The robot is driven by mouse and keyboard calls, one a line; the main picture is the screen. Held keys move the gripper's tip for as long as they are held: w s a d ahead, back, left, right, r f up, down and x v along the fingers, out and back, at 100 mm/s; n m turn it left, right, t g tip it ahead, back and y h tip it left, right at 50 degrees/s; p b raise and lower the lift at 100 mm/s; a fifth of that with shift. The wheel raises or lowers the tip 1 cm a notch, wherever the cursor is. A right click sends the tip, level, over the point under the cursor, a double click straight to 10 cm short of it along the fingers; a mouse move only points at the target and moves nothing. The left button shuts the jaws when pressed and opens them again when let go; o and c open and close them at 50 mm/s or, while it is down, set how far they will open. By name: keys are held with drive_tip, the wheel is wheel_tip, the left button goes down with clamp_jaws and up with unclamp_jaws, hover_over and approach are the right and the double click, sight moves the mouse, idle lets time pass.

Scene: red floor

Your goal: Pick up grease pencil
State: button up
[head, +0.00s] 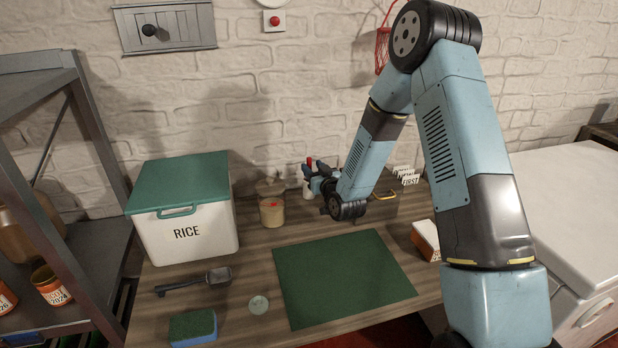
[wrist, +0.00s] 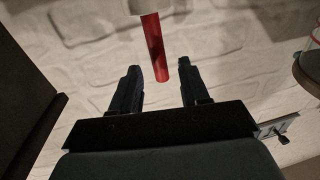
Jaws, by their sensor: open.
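The grease pencil (wrist: 154,48) is a red stick in the wrist view. One end meets a pale object (wrist: 148,6) at the top edge, and the other end points down between my fingers. In the head view a small red tip (head: 309,160) shows beside my gripper (head: 310,174) near the back wall. My gripper also shows in the wrist view (wrist: 160,73), with its two dark fingers apart on either side of the pencil's free end. A clear gap shows on both sides. The pencil's lower part is hidden in the head view.
A white RICE box (head: 187,238) with a green lid and a jar (head: 272,212) stand left of my gripper. A green mat (head: 342,278) lies in front. A brush (head: 195,281), a sponge (head: 193,327) and a small disc (head: 259,305) lie on the wooden counter. An orange-and-white box (head: 426,240) stands right.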

sight(310, 164)
drive_tip(key=shift+x, duration=1.9)
drive_tip(key=shift+c, duration=0.2)
clamp_jaws()
